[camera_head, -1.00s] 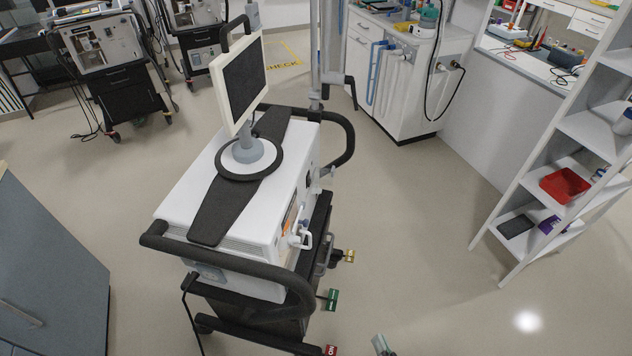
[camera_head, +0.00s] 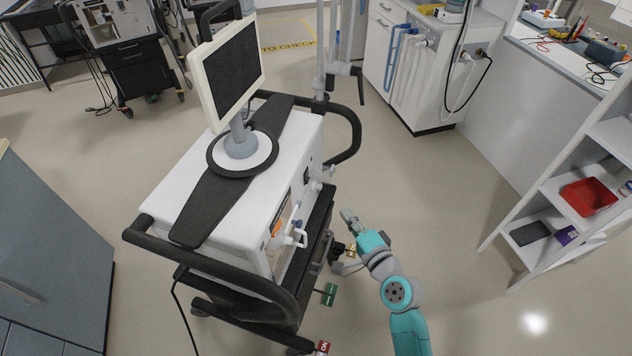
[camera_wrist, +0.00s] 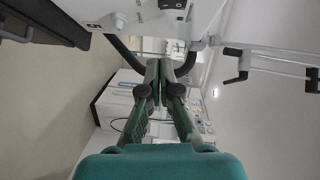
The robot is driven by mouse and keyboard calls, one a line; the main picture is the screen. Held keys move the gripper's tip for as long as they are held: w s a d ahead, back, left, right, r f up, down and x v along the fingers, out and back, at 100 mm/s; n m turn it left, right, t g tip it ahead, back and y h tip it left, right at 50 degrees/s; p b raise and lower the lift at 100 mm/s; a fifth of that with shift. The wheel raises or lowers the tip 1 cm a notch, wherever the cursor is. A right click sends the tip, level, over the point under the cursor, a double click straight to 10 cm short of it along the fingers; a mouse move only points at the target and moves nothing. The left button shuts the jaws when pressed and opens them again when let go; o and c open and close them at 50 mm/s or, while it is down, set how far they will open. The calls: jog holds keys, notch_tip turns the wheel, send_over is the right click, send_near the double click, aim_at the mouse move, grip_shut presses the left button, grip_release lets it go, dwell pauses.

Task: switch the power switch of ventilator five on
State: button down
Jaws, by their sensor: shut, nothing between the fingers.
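The ventilator (camera_head: 190,200) stands in the middle of the head view, white with a black strip on top and a tilted screen (camera_head: 228,72). In the wrist view its white panel (camera_wrist: 120,14) runs along the top, turned sideways, with a "5" label (camera_wrist: 94,25). A small black part (camera_wrist: 172,4) on that panel, cut by the top edge, may be the power switch; its position cannot be read. My gripper (camera_head: 346,214) is right of the ventilator's side, apart from it. In the wrist view my gripper (camera_wrist: 164,66) has its fingers together, empty, below the panel.
Black handle bars (camera_head: 345,130) curve around the ventilator. Green (camera_head: 329,293) and red (camera_head: 322,347) tags hang low beside it. A white shelf rack (camera_head: 560,190) with a red bin (camera_head: 588,197) stands right. Open floor lies between. A grey cabinet (camera_head: 50,250) is left.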

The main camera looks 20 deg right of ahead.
jog(key=shift+w+r, duration=0.2)
jog(key=shift+w, duration=0.15)
jog(key=shift+w, duration=0.1)
send_near(307, 176)
jog(key=w+d+f, duration=0.1)
jog(key=w+f, duration=0.2)
jog(key=w, duration=0.3)
jog(key=shift+w+a, duration=0.35)
jog(key=shift+w, duration=0.25)
